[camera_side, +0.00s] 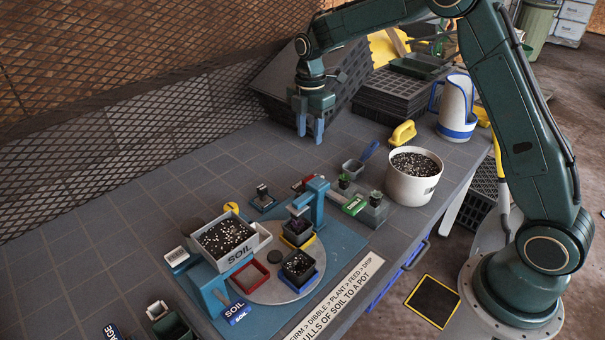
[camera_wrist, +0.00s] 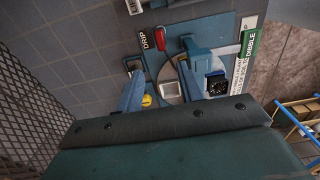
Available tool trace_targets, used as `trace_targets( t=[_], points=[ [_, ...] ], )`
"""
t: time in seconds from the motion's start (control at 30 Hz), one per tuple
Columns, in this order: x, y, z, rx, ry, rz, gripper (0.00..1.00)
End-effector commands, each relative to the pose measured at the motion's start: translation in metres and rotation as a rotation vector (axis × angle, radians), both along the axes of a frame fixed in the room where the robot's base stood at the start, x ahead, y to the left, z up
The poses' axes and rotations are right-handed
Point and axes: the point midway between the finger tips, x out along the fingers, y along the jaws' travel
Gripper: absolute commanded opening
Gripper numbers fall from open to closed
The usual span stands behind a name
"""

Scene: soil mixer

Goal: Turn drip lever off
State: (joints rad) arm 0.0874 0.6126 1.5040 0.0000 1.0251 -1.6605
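The drip lever (camera_wrist: 160,38) has a red handle and stands beside the black DRIP label (camera_wrist: 145,41) in the wrist view. In the side view, a small red part (camera_side: 301,184) behind the blue post appears to be the same lever, mostly hidden. My gripper (camera_side: 311,135) hangs with its fingers pointing down, above the back of the bench and apart from the lever. In the wrist view, my gripper (camera_wrist: 160,72) has its two blue fingers spread with nothing held between them. The lever lies beyond the fingertips.
The blue mixer base (camera_side: 345,242) carries a round turntable (camera_side: 270,281) with small pots, a soil hopper (camera_side: 228,240) and a blue post (camera_side: 316,205). A white soil bucket (camera_side: 412,181) and black trays (camera_side: 395,100) stand right and behind.

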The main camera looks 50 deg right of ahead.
Motion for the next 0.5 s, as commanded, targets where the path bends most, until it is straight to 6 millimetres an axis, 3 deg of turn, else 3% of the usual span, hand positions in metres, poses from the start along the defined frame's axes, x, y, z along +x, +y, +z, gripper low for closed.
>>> trace_targets(
  t=[0.27,0.5],
  points=[
    [0.0,0.0,-0.011,0.0,0.002,-0.002,0.38],
    [-0.001,0.0,-0.038,0.001,0.003,-0.002,0.38]
  ],
)
